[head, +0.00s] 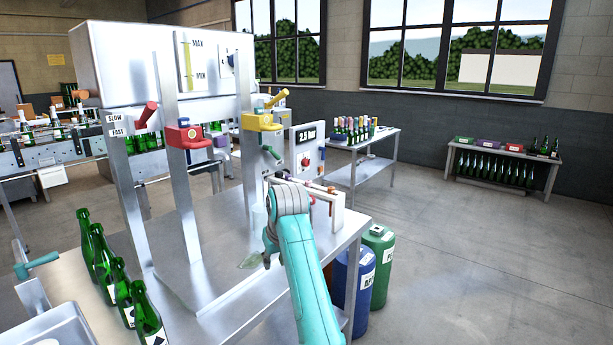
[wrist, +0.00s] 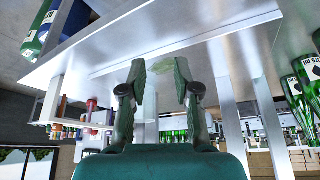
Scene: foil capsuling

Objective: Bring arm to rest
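My arm (head: 303,270) is teal with a grey joint (head: 290,200) and reaches over the metal table (head: 225,305) at the front right of the filling machine. In the wrist view my gripper (wrist: 160,80) has its two dark green fingers apart, with nothing between them. The wrist picture looks turned upside down, and the table top (wrist: 220,35) lies beyond the fingertips. In the head view my arm hides most of the gripper.
The machine has a red clamp (head: 187,135) and a yellow clamp (head: 262,121) on posts. Several green bottles (head: 148,318) stand at the table's left. A flat greenish patch (head: 252,260) lies on the table near my arm. Blue (head: 357,280) and green (head: 378,260) cylinders stand beside the table. Floor at right is clear.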

